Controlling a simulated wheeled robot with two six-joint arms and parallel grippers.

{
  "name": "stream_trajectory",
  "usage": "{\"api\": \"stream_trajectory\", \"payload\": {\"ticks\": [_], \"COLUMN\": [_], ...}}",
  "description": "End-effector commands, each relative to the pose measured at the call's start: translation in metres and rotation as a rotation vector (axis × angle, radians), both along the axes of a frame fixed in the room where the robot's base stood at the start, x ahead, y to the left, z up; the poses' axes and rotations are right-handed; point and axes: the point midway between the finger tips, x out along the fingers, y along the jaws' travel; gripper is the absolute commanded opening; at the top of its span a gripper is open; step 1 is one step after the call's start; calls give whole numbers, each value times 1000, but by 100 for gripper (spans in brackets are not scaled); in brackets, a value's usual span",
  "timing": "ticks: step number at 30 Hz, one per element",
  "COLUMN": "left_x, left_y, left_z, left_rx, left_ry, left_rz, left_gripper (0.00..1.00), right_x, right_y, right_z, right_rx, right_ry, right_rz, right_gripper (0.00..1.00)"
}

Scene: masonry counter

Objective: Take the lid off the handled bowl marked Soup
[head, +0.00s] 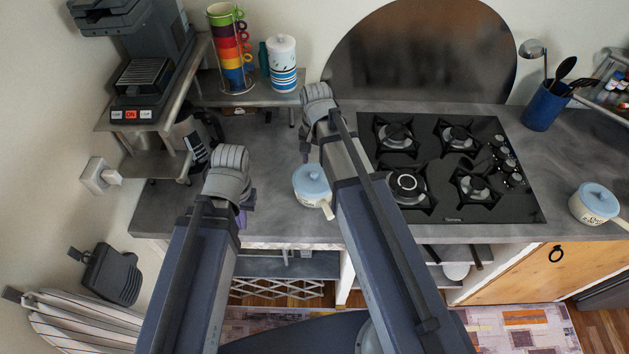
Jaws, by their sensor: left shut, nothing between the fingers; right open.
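A white handled bowl with a light blue lid (311,180) stands on the grey counter between my two arms, with its handle toward the front edge. A second similar lidded bowl (597,203) stands at the far right and has dark writing on its side, too small to read. I cannot tell which one is marked Soup. Both lids are on. My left gripper (243,216) is shut and empty, left of the nearer bowl and apart from it, partly hidden by my wrist. My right gripper (305,152) is open, just behind the nearer bowl, mostly hidden by my arm.
A black gas hob (455,215) fills the counter between the bowls. A mug stack (231,50) and a patterned canister (282,64) stand on a back shelf. A coffee machine (140,75) is at the left, and a blue utensil pot (545,106) at the back right.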

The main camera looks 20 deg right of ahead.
Motion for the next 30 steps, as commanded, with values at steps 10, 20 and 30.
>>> {"api": "stream_trajectory", "payload": {"ticks": [10, 20, 30], "left_x": [0, 0, 0], "left_y": [0, 0, 0], "left_z": [-41, -50, -50], "left_rx": [1, 1, 1], "left_ry": [0, 0, 0], "left_rz": [-6, -4, -4], "left_gripper": [0, 0, 0], "right_x": [-1, -1, -1], "right_y": [4, 4, 4], "right_z": [-41, -50, -50], "right_rx": [0, 0, 0], "right_ry": [0, 0, 0], "right_rz": [1, 0, 0], "right_gripper": [65, 65, 35]}}
